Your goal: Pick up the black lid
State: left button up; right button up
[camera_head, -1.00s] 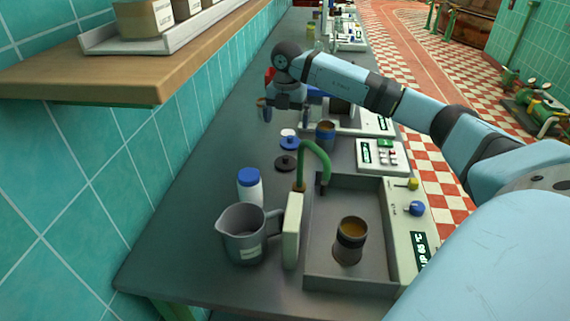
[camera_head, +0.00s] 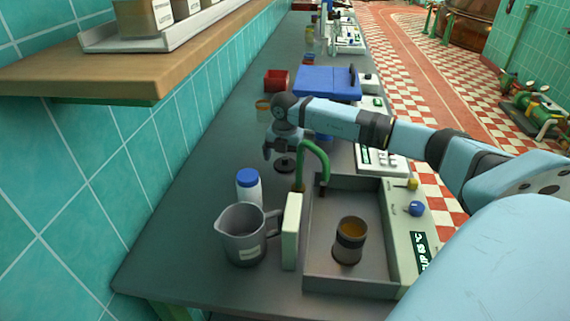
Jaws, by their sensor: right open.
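The black lid (camera_head: 284,167) lies flat on the grey counter, behind the white bottle and left of the green tap. My right gripper (camera_head: 281,154) points down just above it, open and empty. The hand covers the lid's far side, and I cannot tell whether the fingers touch it. My left gripper is not in view.
A white bottle with a blue cap (camera_head: 248,187) and a grey jug (camera_head: 243,236) stand nearer. The green tap (camera_head: 317,157) arches close to the hand beside a sink (camera_head: 315,260) holding a cup (camera_head: 350,240). A blue case (camera_head: 325,82) and red box (camera_head: 277,80) are farther back.

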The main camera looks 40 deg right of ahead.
jog(key=shift+f, duration=0.65)
jog(key=shift+r, duration=0.1)
jog(key=c, duration=0.9)
jog(key=shift+c, duration=0.2)
jog(key=shift+r, duration=0.1)
